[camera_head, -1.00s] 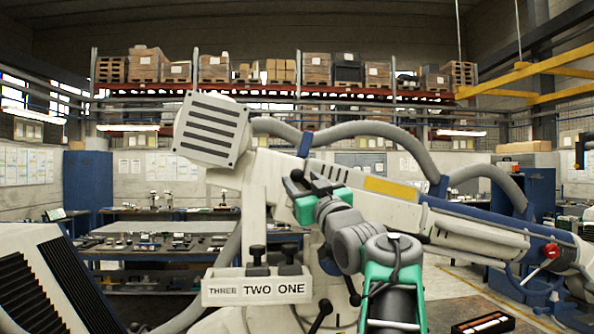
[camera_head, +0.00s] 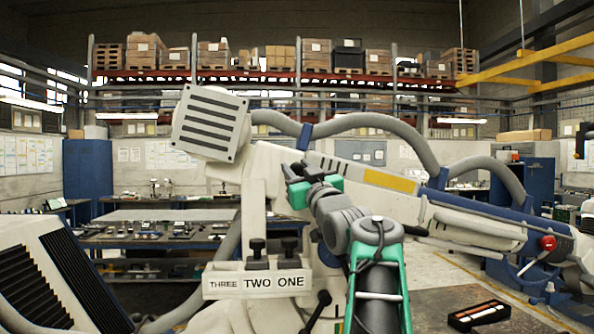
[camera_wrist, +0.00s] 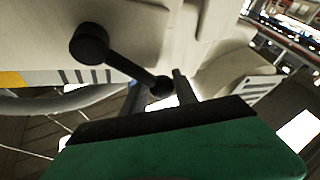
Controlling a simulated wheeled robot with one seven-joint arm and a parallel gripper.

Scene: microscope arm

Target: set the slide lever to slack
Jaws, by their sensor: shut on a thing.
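In the wrist view, a black lever (camera_wrist: 128,66) runs from a large round black end (camera_wrist: 90,45) down to a smaller black end. My gripper (camera_wrist: 160,90) is shut on the lever at that smaller end, with a finger on each side. In the head view, my gripper (camera_head: 294,180) reaches the near side of the white microscope arm (camera_head: 267,170), just right of the square grilled head (camera_head: 211,123). The lever is mostly hidden there by my gripper. I can read no slack marking.
A white bracket labelled THREE TWO ONE (camera_head: 255,283) with dark knobs (camera_head: 257,248) hangs below the gripper. Another black lever (camera_head: 318,308) stands to its right. A red knob (camera_head: 547,243) is on the arm's right end. An open case (camera_head: 479,315) lies at lower right.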

